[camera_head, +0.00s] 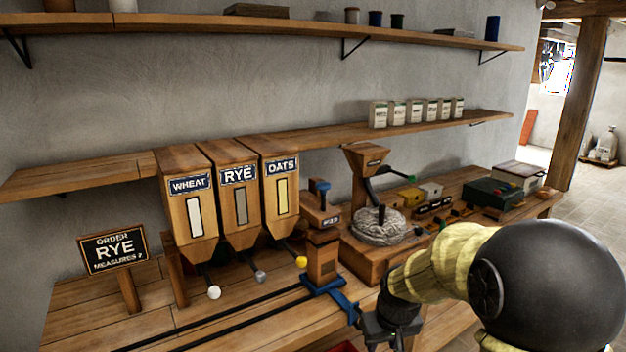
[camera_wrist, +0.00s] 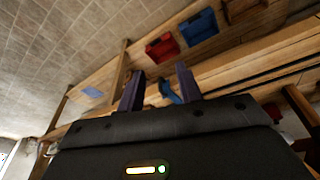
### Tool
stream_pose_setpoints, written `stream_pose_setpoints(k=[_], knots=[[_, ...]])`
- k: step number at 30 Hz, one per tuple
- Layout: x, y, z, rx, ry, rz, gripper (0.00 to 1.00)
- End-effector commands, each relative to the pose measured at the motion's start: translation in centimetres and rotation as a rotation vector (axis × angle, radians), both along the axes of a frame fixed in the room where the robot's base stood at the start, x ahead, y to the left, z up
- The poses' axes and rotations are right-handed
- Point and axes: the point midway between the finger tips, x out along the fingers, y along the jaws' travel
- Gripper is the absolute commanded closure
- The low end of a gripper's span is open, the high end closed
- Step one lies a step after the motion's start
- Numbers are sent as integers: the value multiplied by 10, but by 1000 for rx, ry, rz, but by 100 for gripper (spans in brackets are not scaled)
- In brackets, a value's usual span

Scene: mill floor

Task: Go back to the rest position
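My gripper (camera_head: 368,322) is low at the front of the wooden bench, right beside the blue handle of the slide carriage (camera_head: 326,284). In the wrist view my gripper (camera_wrist: 160,80) shows two dark fingers standing apart. A blue piece (camera_wrist: 169,93) shows between and beyond them; the fingers do not look closed on it. I cannot tell whether one finger touches it. A wooden box (camera_head: 322,258) stands on the carriage. The rest position itself is not marked in either view.
Three hoppers, wheat (camera_head: 190,202), rye (camera_head: 236,195) and oats (camera_head: 279,190), stand behind rails (camera_head: 215,322). A hand mill (camera_head: 378,228) is to the right. An order sign (camera_head: 113,252) reads rye, measures 2. Red (camera_wrist: 162,46) and blue (camera_wrist: 198,27) trays show in the wrist view.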

Motion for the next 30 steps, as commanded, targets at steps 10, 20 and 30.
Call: stream_pose_setpoints(k=[10,20,30], knots=[[-131,-2,3,22,38,-158,65],[-146,-3,0,29,44,-183,65],[-146,-3,0,28,45,-181,65]])
